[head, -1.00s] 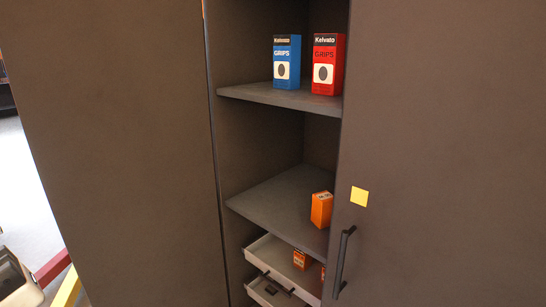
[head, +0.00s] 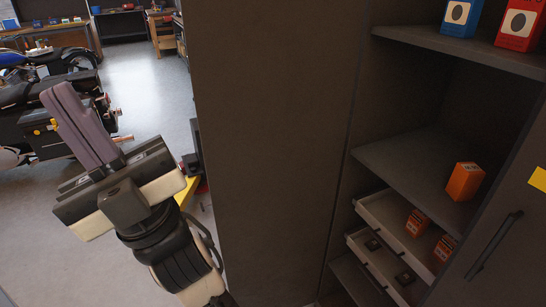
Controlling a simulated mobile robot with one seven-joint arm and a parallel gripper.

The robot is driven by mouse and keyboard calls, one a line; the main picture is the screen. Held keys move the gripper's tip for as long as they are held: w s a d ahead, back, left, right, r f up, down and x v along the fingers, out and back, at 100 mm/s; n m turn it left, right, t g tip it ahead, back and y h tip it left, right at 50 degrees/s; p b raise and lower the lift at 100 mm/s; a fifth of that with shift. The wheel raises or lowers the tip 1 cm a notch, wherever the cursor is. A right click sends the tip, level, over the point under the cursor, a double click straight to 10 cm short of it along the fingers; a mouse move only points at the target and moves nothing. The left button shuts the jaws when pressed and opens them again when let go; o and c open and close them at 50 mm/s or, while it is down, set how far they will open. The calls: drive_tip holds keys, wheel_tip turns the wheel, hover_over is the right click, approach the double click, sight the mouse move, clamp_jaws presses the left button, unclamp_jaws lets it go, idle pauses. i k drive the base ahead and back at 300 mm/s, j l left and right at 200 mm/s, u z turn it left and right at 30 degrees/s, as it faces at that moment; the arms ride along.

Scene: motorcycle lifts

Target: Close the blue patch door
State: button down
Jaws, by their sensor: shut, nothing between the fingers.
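A tall dark panel (head: 275,150) stands at the left of the cabinet opening in the head view. It may be the swung-open door, but no blue patch or handle shows on this face. The right door (head: 510,220) carries a yellow patch (head: 538,179) and a black bar handle (head: 494,244), and stands beside the open shelves. My gripper (head: 62,98) is at the left, pointing up and left, its fingers shut together and empty. It is left of the panel and apart from it.
The cabinet holds a shelf (head: 420,165) with an orange box (head: 464,181), and pulled-out drawers (head: 380,205) with small boxes. Blue (head: 460,15) and red (head: 519,24) boxes stand above. A motorcycle (head: 50,100) is at far left. Open floor (head: 150,85) lies behind my gripper.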

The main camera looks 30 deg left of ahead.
sight(272, 81)
drive_tip(key=j+z, duration=0.2)
drive_tip(key=j, duration=0.3)
drive_tip(key=j+z, duration=0.15)
drive_tip(key=j, duration=0.35)
drive_tip(key=k+j+z, duration=0.2)
drive_tip(key=j, duration=0.25)
drive_tip(key=j+z, duration=0.15)
drive_tip(key=j, duration=0.35)
drive_tip(key=j+z, duration=0.2)
drive_tip(key=j, duration=0.3)
drive_tip(key=k+j+z, duration=0.2)
drive_tip(key=j, duration=0.25)
drive_tip(key=i+j+z, duration=0.2)
drive_tip(key=j, duration=0.3)
drive_tip(key=j+z, duration=0.2)
drive_tip(key=j, duration=0.25)
drive_tip(key=k, duration=0.05)
